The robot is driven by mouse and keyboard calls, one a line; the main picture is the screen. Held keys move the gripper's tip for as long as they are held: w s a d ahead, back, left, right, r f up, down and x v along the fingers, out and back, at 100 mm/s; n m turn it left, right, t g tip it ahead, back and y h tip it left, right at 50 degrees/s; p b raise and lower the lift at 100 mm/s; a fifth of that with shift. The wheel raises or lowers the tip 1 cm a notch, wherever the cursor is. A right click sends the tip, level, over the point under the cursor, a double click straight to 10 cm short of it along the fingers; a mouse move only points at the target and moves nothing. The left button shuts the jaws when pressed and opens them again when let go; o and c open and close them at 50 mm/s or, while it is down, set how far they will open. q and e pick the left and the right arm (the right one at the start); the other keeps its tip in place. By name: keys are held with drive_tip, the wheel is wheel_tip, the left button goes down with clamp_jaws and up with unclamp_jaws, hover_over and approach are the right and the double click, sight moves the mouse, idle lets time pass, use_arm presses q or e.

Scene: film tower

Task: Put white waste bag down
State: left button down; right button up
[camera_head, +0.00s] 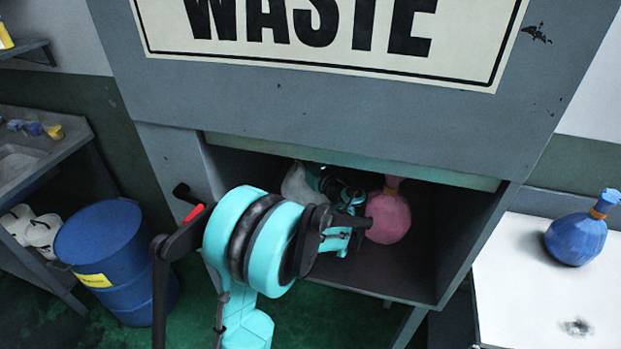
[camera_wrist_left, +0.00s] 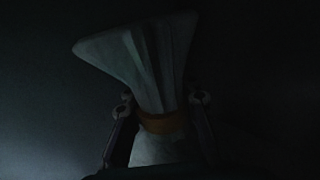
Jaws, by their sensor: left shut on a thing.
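The white waste bag (camera_head: 299,186) is inside the open compartment of the grey waste unit (camera_head: 330,120), near its left side and partly hidden by my arm. In the left wrist view the bag's pale flared top (camera_wrist_left: 145,60) and orange neck band (camera_wrist_left: 162,122) show between the two fingers. My left gripper (camera_head: 328,180) reaches into the compartment and is shut on the bag's neck. I cannot tell whether the bag's underside touches the compartment floor. A pink bag (camera_head: 388,216) sits to the right of my gripper in the same compartment. My right gripper is not in view.
The compartment floor has free room right of the pink bag. A blue bag (camera_head: 577,238) stands on a white-topped table (camera_head: 545,300) at the right. A blue barrel (camera_head: 105,255) and a sink counter (camera_head: 40,150) are at the left.

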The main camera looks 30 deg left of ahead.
use_arm(q)
wheel_tip(320, 180, down, 4)
drive_tip(key=shift+b, duration=0.8)
drive_tip(key=shift+w+f, duration=0.1)
drive_tip(key=shift+f, duration=0.25)
drive_tip(key=shift+f, duration=0.1)
drive_tip(key=c, duration=1.2)
unclamp_jaws()
